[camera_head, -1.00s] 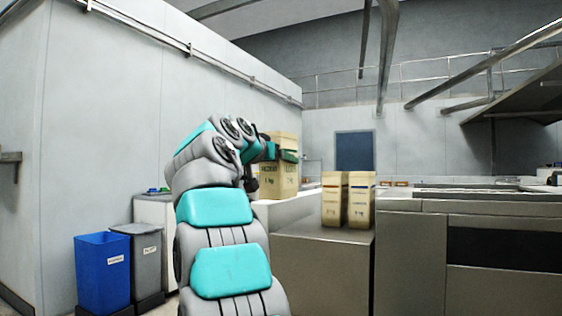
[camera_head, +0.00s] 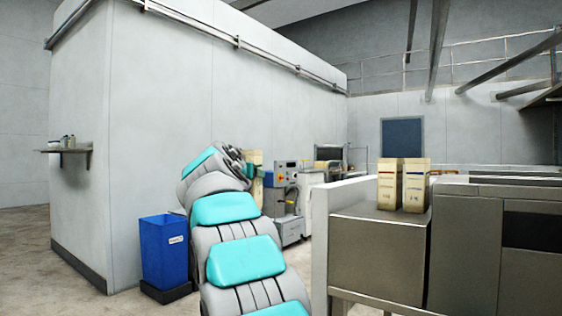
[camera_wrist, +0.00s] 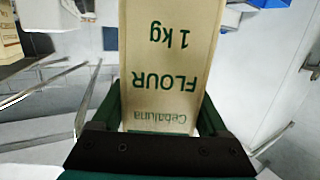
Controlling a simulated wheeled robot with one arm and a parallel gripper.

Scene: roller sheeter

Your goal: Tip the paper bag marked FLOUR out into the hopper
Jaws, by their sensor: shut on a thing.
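The paper bag marked FLOUR (camera_wrist: 165,65) fills the middle of the wrist view, tan with green print, its lettering upside down in that picture. My gripper (camera_wrist: 158,108) is shut on it, with a green finger at each side. In the head view the bag (camera_head: 254,160) shows only as a narrow strip behind my arm, and my gripper is mostly hidden there. I cannot make out a hopper for certain in either view.
Two pale bags (camera_head: 402,186) stand on a steel cabinet (camera_head: 375,245) at the right. A grey machine with a control panel (camera_head: 285,190) stands beyond my arm. A blue bin (camera_head: 165,250) stands left of my arm by the wall. Floor is clear at far left.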

